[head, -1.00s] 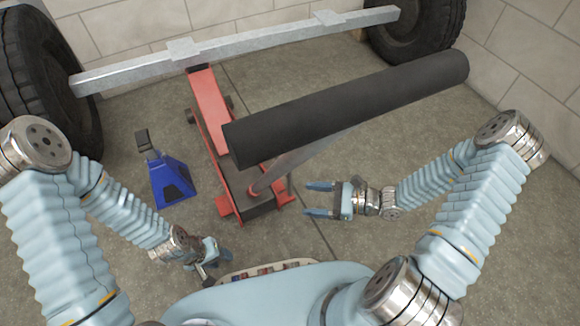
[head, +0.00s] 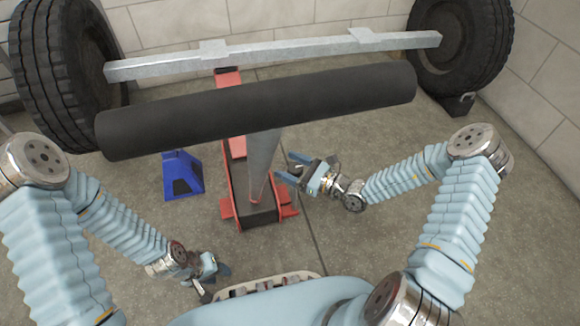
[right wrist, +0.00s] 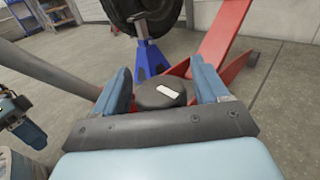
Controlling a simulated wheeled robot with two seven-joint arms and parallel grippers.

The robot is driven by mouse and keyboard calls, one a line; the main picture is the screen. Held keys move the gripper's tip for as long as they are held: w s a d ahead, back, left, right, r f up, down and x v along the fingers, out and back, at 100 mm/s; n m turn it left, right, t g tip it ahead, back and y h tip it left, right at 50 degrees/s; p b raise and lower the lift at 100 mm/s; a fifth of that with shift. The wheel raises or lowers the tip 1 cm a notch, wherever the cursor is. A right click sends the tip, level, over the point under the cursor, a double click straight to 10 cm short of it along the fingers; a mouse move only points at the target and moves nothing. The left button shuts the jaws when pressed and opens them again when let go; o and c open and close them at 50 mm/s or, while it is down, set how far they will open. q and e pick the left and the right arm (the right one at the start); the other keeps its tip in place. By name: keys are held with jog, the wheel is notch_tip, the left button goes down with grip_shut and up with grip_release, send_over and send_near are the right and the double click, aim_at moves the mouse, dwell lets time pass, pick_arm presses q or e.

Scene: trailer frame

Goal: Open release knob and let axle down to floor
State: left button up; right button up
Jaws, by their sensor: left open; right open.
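The grey axle beam (head: 290,50) spans the back of the head view between two tyres, with the red floor jack (head: 238,185) reaching under it. The jack's saddle is hidden, so contact cannot be told. The release knob (right wrist: 160,95), dark with a pale mark on top, shows in the right wrist view. My right gripper (head: 288,168) is open beside the jack's right side, and in its wrist view the fingers stand either side of the knob. Contact with the knob cannot be told. My left gripper (head: 215,278) is open and empty, low near my body.
The jack handle (head: 262,165) rises toward me, and its thick black grip (head: 260,105) crosses over the jack. A blue stand (head: 182,175) is left of the jack. Tyres (head: 62,65) and (head: 462,45) stand at both ends. Floor at right is clear.

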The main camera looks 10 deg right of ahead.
jog(key=shift+w+a, duration=0.1)
jog(key=c, duration=1)
jog(key=shift+o, duration=0.2)
